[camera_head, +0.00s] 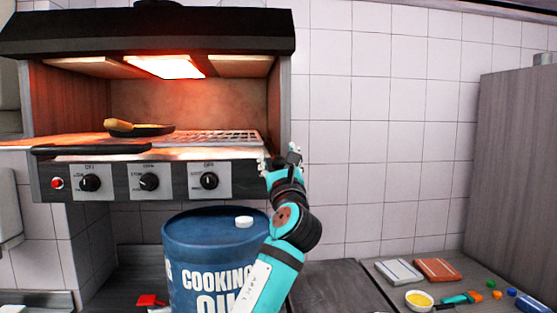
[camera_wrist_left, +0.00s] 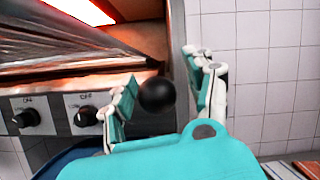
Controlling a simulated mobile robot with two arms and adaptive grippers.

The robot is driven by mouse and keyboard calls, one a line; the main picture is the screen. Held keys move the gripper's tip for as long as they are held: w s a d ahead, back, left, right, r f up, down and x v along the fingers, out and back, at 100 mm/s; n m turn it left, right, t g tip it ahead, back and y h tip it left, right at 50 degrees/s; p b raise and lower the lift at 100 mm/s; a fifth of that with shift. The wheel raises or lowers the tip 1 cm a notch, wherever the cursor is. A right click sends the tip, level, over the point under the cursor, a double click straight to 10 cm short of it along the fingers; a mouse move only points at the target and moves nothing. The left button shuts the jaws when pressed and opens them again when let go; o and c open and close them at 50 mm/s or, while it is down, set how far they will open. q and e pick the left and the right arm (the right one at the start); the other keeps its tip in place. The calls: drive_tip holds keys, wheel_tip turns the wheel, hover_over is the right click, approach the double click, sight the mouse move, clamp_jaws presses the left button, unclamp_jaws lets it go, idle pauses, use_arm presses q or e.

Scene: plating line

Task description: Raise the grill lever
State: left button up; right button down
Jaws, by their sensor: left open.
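The grill (camera_head: 120,180) hangs on the tiled wall at the left, with a glowing red heater under its black hood. My left gripper (camera_head: 281,162) is at the right end of the grill's front in the head view. In the left wrist view, a black ball knob (camera_wrist_left: 157,95), apparently the end of the grill lever, sits between the spread fingers of my left gripper (camera_wrist_left: 160,76). The gripper is open, and I cannot tell whether a finger touches the knob. The lever's shaft is hidden, and the lever is not distinguishable in the head view. My right gripper is not in view.
A blue cooking oil drum (camera_head: 195,235) stands below the grill, close to my left arm. A pan (camera_head: 150,130) lies on the grill rack. The counter at the right holds a yellow bowl (camera_head: 419,299), a white-striped cloth (camera_head: 398,271) and an orange cloth (camera_head: 438,270).

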use_arm(q)
drive_tip(key=shift+w+a+f, duration=0.1)
drive_tip(key=shift+f, duration=0.05)
drive_tip(key=shift+s+f, duration=0.25)
drive_tip(key=shift+s, duration=0.2)
drive_tip(key=v, duration=1.1)
